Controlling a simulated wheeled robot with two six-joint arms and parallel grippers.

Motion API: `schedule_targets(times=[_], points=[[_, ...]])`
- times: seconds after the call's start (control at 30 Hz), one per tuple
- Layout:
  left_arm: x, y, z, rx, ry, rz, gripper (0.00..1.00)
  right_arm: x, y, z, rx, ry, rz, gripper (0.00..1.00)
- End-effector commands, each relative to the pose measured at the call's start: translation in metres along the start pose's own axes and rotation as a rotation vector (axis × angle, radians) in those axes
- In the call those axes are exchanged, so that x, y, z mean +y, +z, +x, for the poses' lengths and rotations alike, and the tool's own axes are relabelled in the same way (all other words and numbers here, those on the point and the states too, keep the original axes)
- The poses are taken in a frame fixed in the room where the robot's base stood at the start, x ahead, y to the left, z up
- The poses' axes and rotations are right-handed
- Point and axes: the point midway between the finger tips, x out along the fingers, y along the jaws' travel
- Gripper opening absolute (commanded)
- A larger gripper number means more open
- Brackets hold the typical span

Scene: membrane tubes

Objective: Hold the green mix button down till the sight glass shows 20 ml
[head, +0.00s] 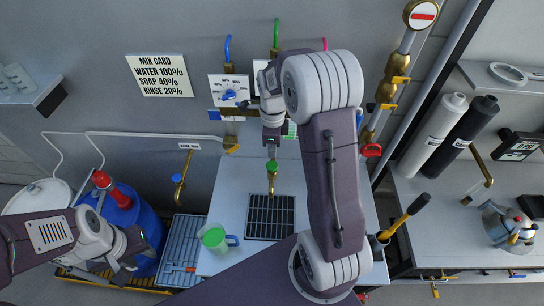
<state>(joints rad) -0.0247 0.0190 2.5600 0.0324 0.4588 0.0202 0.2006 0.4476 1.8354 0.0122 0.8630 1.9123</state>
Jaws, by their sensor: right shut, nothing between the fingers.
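A green round cap (271,166), which looks like the mix button, sits on top of a brass spout over a dark grated drain. My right gripper (271,153) points down directly above it and is shut with nothing between its fingers. I cannot tell whether the fingertips touch the cap. I cannot make out a sight glass or any ml reading; my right arm covers part of the wall panel. My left gripper (128,256) is at the lower left beside the blue drum, and its fingers are too unclear to tell open from shut.
A green jug (215,238) stands left of the drain grate (270,230). A blue drum (145,225) with a red top is at the left. A mix card (160,76) and dials (229,91) are on the wall.

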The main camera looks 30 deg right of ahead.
Motion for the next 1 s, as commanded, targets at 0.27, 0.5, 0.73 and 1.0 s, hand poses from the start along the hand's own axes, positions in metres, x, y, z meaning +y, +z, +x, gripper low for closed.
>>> schedule_targets(times=[0.27, 0.5, 0.73, 1.0], points=[[0.0, -0.002, -0.016, 0.0, 0.0, 0.0, 0.36, 0.001, 0.0, 0.039, 0.001, 0.003, 0.0, 0.0], [0.0, -0.002, -0.016, 0.0, 0.0, 0.0, 0.36, 0.0, 0.0, 0.047, 0.0, 0.0, 0.0, 0.0], [0.0, -0.001, -0.013, 0.0, 0.0, 0.0, 0.36, 0.0, 0.0, 0.051, 0.0, 0.0, 0.0, 0.0], [0.0, 0.0, -0.003, 0.0, 0.0, 0.0, 0.36, 0.001, 0.0, 0.066, 0.001, 0.003, 0.0, 0.0]])
